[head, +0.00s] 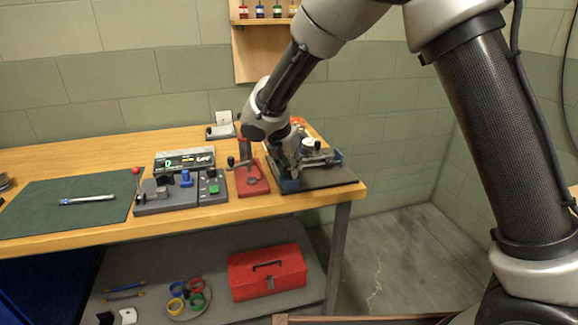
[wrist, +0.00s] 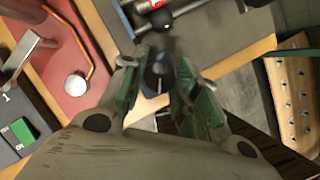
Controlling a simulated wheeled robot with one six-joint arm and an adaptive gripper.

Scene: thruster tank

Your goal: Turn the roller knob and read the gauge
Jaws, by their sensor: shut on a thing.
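My gripper (head: 287,176) is low over the front left of a dark device (head: 335,177) at the table's right end. In the wrist view my gripper (wrist: 158,78) has its green-padded fingers closed on a small dark round knob (wrist: 157,72), which looks like the roller knob, with blue around it. In the head view my gripper hides the knob. A round pale part (head: 309,144) stands at the back of the device and may be the gauge; no reading is legible.
Close to my gripper's left is a red base with a lever (head: 252,180). Further left are a grey control panel (head: 160,199), a display box (head: 185,159) and a green mat (head: 60,212) with a metal tool. A red toolbox (head: 268,273) sits on the lower shelf.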

